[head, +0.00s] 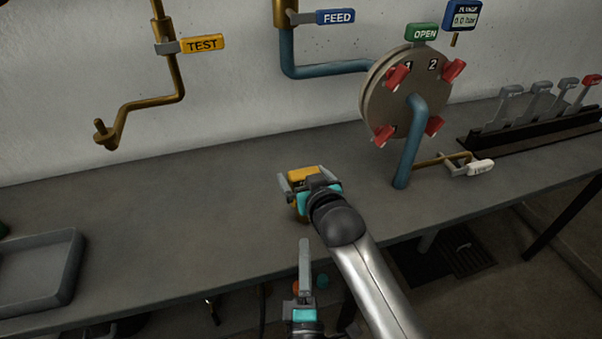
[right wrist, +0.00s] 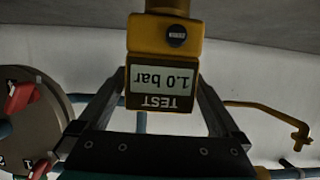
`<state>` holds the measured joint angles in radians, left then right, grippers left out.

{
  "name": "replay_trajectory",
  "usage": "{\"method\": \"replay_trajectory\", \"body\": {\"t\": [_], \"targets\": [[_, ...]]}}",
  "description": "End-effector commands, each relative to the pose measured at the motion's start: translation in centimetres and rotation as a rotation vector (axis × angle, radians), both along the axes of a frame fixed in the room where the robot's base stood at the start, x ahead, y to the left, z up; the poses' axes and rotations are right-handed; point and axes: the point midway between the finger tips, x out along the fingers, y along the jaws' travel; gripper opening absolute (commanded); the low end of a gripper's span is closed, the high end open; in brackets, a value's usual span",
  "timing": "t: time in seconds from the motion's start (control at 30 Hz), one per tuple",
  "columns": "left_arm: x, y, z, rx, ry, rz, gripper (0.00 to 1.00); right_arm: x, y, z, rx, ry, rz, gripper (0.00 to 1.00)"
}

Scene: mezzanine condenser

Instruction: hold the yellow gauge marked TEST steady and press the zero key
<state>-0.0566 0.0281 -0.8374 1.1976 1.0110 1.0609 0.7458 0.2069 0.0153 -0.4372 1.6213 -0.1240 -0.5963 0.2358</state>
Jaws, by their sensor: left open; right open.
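The yellow gauge (head: 303,173) is by the bench's front edge in the head view, partly hidden by my right gripper. In the right wrist view the yellow gauge (right wrist: 163,80) appears upside down; its display reads 1.0 bar above the word TEST. A round dark key (right wrist: 177,36) is on its face. My right gripper (head: 301,178) is open, with its fingers (right wrist: 165,95) on either side of the gauge; I cannot tell whether they touch it. My left gripper (head: 304,262) is open and empty, lower down in front of the bench edge.
A brass pipe (head: 160,100) with a yellow TEST handle (head: 203,43) ends in an upturned fitting at left. A wheel with red knobs (head: 390,100) and levers (head: 540,105) stand right. A grey tray (head: 40,270) lies left. The bench middle (head: 190,215) is clear.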

Motion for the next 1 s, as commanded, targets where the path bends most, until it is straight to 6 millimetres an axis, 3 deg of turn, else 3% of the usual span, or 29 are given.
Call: {"method": "replay_trajectory", "body": {"t": [0.2, 0.57, 1.0], "targets": [[0.0, 0.0, 0.0, 0.0, 0.0, 0.0, 0.5, 1.2, 0.4, -0.5, 0.0, 0.0, 0.0, 1.0], [0.0, 0.0, 0.0, 0.0, 0.0, 0.0, 0.5, 1.4, 0.5, -0.5, 0.0, -0.001, 0.0, 1.0], [0.0, 0.0, 0.0, 0.0, 0.0, 0.0, 0.5, 1.4, 0.5, -0.6, 0.0, 0.0, 0.0, 0.52]]}}
